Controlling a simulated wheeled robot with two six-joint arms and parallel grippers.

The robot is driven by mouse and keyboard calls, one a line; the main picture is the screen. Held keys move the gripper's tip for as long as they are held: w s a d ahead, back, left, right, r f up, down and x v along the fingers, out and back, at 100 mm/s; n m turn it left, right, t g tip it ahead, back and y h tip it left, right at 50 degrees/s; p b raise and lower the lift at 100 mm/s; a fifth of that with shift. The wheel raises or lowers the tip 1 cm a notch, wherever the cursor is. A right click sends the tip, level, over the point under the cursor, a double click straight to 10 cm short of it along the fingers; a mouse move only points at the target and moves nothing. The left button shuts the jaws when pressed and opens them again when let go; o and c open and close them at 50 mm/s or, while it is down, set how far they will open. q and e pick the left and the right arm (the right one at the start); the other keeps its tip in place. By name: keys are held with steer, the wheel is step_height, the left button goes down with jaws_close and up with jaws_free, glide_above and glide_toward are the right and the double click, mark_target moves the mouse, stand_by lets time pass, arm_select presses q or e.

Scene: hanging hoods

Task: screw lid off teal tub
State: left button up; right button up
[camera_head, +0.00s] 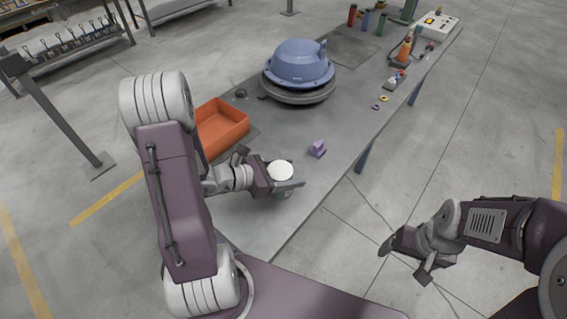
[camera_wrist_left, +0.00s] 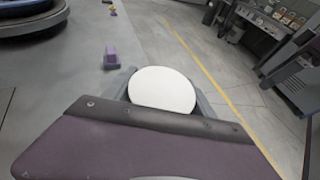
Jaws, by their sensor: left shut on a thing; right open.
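The teal tub (camera_head: 286,194) stands near the front end of the grey table, mostly hidden by my left gripper. Its round white lid (camera_head: 281,170) is on top and faces up; the lid also shows in the left wrist view (camera_wrist_left: 162,90). My left gripper (camera_head: 279,181) is shut around the tub, with a finger on each side just below the lid. Whether the fingers also touch the lid's edge I cannot tell. My right gripper (camera_head: 404,263) is open and empty, off the table's right side and well apart from the tub.
A purple block (camera_head: 317,148) lies just beyond the tub. An orange bin (camera_head: 222,127) stands at the table's left edge. A large blue hood (camera_head: 300,64) sits on a round base farther back. Small parts, bottles and a control box (camera_head: 436,25) line the far right side.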

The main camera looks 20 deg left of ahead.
mark_target(288, 173)
arm_select(q)
steer(key=shift+s+d+r+p, duration=0.35)
steer(key=shift+r+p, duration=0.25)
steer(key=shift+p, duration=1.85)
steer(key=shift+s+d+r+p, duration=0.3)
steer(key=shift+r+p, duration=0.3)
steer(key=shift+p, duration=1.8)
steer(key=s+d+p, duration=0.1)
steer(key=s+p, duration=0.1)
steer(key=shift+s+d+r, duration=0.3)
steer(key=shift+d, duration=0.1)
steer(key=o, duration=1.1)
jaws_close()
